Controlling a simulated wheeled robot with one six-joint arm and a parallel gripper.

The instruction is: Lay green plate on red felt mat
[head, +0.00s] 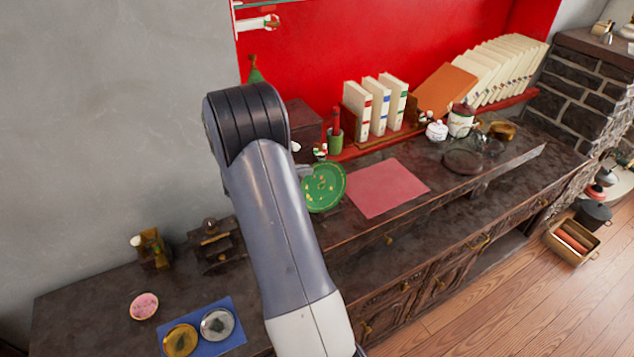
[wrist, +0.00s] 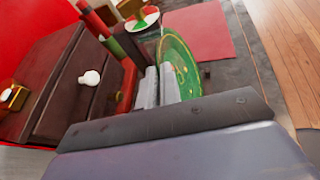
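The green plate (head: 324,188) with a gold rim and small painted marks is held off the desk, tilted steeply. It shows in the head view just left of the red felt mat (head: 387,188). In the wrist view my gripper (wrist: 158,88) has its two grey fingers close together at the near edge of the green plate (wrist: 182,64), shut on its rim. In the head view my arm hides most of the gripper. The red felt mat also shows in the wrist view (wrist: 203,30), beyond the plate, flat and bare.
A dark drawer box (wrist: 60,80) and a green pencil cup (head: 335,141) stand close behind the gripper. White books (head: 378,106), a lidded jar (head: 461,120) and glassware (head: 490,146) stand farther right. A blue mat (head: 230,338) with two dishes lies at lower left.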

